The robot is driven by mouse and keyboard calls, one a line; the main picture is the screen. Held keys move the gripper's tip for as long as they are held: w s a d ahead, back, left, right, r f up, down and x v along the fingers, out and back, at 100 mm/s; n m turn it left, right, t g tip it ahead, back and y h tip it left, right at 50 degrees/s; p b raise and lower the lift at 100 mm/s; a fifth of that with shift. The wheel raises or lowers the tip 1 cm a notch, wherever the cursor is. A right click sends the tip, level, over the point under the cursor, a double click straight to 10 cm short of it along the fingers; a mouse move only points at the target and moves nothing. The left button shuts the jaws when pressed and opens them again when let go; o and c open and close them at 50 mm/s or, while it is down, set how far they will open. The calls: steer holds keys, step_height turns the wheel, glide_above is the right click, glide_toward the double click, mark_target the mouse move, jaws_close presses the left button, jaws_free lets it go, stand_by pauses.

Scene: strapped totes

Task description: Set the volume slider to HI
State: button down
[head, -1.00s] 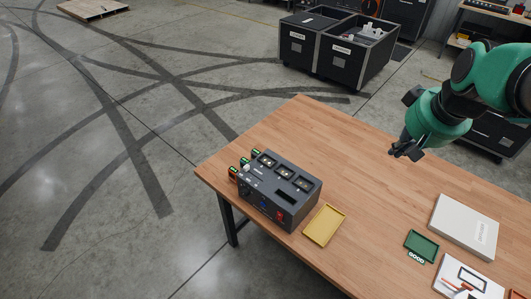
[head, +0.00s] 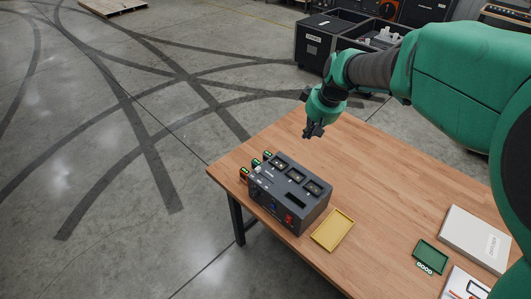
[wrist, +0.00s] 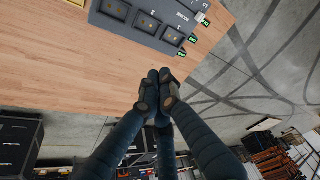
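A dark grey control box (head: 288,197) sits on the wooden table near its left edge. Its top has several square windows and a dark slot, and its front has a red switch (head: 289,218) and small blue and white parts.
Several green-lit modules (head: 256,164) stick out at the box's left side. A yellow tray (head: 333,230) lies just right of the box. The table (head: 375,200) between is clear.

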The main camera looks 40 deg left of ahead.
mark_target(258, 170)
steer(key=s+a+f+n, duration=0.1)
steer(key=s+a+f, duration=0.2)
steer(key=a, duration=0.3)
steer(key=s+a+f+n+g, duration=0.1)
steer(key=s+a+f, duration=0.1)
steer(key=a+f, duration=0.3)
steer(key=s+a+f+n, duration=0.1)
steer(key=s+a+f, duration=0.2)
steer(key=a, duration=0.5)
steer(key=shift+s+f+n+p, duration=0.3)
steer(key=shift+f+p, duration=0.05)
steer(key=shift+f, duration=0.55)
step_height(258, 170, down, 9)
steer(key=shift+d+f, duration=0.2)
steer(key=shift+d, duration=0.15)
steer(key=shift+d, duration=0.15)
